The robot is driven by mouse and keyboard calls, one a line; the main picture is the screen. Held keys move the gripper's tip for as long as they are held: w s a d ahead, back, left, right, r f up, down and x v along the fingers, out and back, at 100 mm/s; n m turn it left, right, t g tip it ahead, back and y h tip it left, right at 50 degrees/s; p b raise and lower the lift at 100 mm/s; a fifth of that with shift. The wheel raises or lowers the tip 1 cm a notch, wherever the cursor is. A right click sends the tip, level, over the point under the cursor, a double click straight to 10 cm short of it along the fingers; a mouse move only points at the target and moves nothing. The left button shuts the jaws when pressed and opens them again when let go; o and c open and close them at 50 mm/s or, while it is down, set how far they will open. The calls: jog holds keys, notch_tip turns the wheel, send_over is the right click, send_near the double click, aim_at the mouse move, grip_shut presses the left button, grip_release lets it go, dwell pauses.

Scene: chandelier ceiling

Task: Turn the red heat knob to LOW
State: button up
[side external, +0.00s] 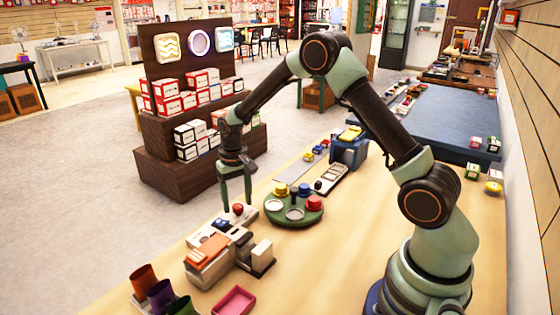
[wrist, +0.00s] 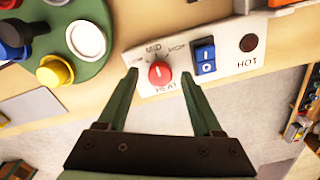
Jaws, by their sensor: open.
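The red heat knob (wrist: 160,75) sits on a white control panel (wrist: 228,65) in the wrist view. LOW is printed at its upper left, MID above it, HIGH at its upper right and HEAT below. The knob's small white mark appears to point up toward MID. My gripper (wrist: 160,73) is open, with one finger on each side of the knob and a visible gap on both sides. In the side view my gripper (side external: 237,203) points down over the panel, with the red knob (side external: 238,209) between its fingertips.
A blue rocker switch (wrist: 205,60) and a dark HOT lamp (wrist: 249,43) are right of the knob on the panel. A green round tray (side external: 294,219) with coloured pieces stands nearby. An orange-topped device (side external: 208,252), several cups and a pink tray (side external: 234,301) are toward the front.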

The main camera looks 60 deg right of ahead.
jog(key=shift+f, duration=0.3)
grip_shut()
jog(key=shift+n, duration=0.3)
jog(key=n, duration=0.4)
jog(key=shift+n, duration=2.1)
jog(key=shift+r, duration=0.1)
